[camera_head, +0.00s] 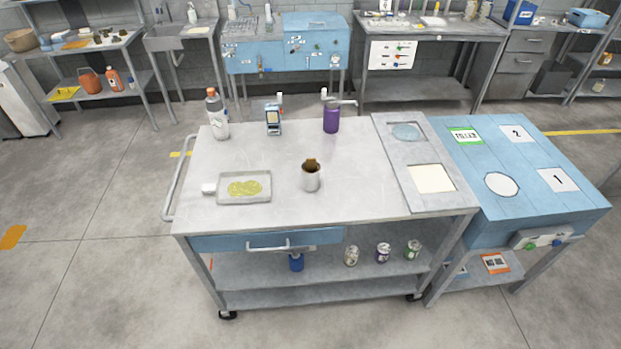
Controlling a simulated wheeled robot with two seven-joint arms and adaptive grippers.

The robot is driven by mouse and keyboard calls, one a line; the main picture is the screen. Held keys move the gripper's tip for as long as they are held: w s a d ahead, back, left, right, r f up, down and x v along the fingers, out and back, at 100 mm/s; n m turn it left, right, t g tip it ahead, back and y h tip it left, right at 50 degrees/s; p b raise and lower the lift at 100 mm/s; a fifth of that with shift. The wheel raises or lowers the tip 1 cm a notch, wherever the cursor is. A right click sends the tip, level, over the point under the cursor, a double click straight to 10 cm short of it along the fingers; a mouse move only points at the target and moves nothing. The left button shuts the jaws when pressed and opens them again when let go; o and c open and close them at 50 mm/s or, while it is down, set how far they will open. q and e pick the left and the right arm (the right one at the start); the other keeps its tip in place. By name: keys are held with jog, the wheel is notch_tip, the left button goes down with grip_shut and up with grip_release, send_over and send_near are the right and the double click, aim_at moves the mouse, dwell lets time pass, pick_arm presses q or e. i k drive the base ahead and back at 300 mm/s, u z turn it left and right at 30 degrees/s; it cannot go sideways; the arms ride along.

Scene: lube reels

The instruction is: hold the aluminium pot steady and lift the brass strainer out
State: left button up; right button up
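Neither of my grippers is in the head view, so nothing of mine touches the pot or the strainer in this picture.
A tray (231,201) with yellow-green contents lies left of the pot on the cart top (350,214). A blue table (540,205) adjoins on the right.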

aim_at(310, 168)
jog(key=z, duration=0.5)
jog(key=i, duration=1.05)
jog(key=u, duration=0.5)
